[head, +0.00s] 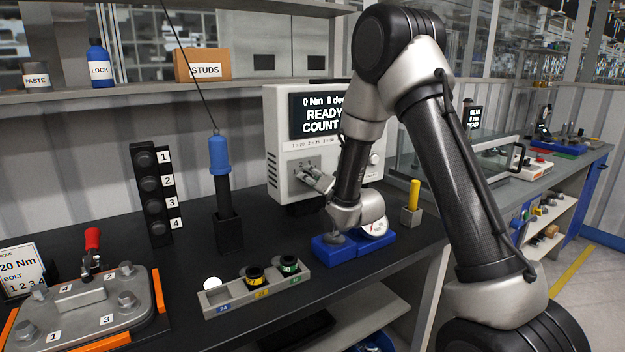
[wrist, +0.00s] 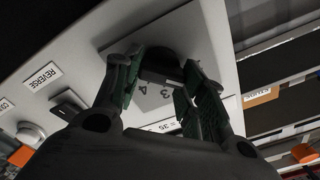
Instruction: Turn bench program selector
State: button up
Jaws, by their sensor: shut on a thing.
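The bench controller (head: 278,132) is a light grey box on the bench with a dark screen (head: 316,104) reading "0 Nm 0 deg", "READY" and "COUNT". Its program selector is a dark knob (wrist: 160,58) on a pale square plate (wrist: 200,35), with digits 3 and 4 visible beside it in the wrist view. My gripper (head: 314,178) is at the plate on the controller's front. In the wrist view my gripper (wrist: 163,82) has its green-padded fingers on both sides of the knob, shut on it.
A REVERSE label (wrist: 42,77) and a rocker switch (wrist: 69,103) sit beside the plate. Below my wrist is a blue holder (head: 335,252). A socket tray (head: 235,300), a hanging blue-topped driver (head: 220,160) and a clamped cover plate (head: 85,315) stand to the left.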

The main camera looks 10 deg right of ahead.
aim_at(306, 143)
jog(key=shift+n, duration=1.2)
jog(key=o, duration=1)
jog(key=shift+o, duration=0.2)
notch_tip(306, 143, up, 10)
jog(key=shift+r, duration=0.1)
